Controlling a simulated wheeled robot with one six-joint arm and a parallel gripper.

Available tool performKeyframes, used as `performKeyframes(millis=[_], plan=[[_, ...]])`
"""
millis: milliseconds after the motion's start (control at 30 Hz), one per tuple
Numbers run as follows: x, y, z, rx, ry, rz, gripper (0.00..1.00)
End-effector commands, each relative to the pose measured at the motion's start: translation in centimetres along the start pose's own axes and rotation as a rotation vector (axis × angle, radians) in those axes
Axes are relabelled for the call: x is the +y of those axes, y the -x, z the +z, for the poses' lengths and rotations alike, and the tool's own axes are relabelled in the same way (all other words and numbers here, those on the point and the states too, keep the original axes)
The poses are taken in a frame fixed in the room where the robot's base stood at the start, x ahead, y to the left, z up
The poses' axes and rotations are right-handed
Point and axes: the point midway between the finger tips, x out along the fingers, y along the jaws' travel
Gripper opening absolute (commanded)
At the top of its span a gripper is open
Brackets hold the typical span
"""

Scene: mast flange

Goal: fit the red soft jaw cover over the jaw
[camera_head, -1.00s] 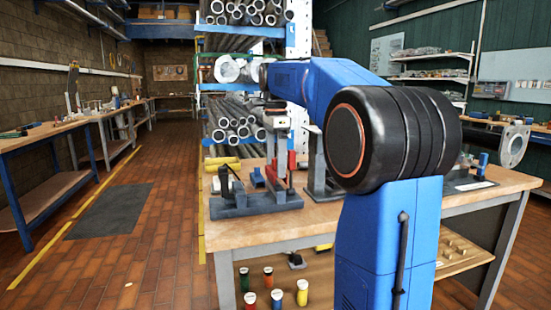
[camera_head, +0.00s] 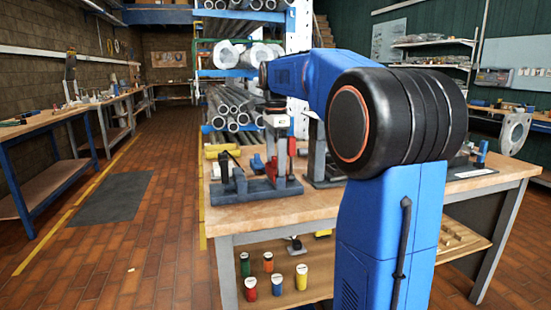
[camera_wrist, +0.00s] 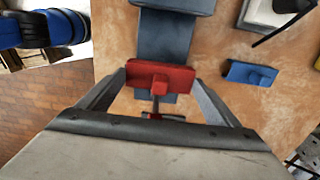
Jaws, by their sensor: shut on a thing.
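The red soft jaw cover (camera_wrist: 161,77) sits between the two fingertips of my gripper (camera_wrist: 160,80), which is shut on it. In the wrist view the cover lies above the near end of the blue-grey vice (camera_wrist: 165,38). Whether the cover touches a jaw cannot be told; the cover hides that part.
A blue block (camera_wrist: 250,73) lies on the bench (camera_head: 330,210) to the right of the cover. Another grey fixture (camera_head: 322,160) stands right of the vice. Yellow pieces (camera_head: 222,151) lie behind it. Several coloured jars stand on the lower shelf (camera_head: 325,285).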

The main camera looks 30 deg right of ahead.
Motion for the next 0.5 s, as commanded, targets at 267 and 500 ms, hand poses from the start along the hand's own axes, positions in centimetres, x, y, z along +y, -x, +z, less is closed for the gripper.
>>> performKeyframes(millis=[267, 500], plan=[[0.00, -0.02, 0.00, 0.000, 0.000, 0.000, 0.63], [0.00, -0.02, 0.00, 0.000, 0.000, 0.000, 1.00]])
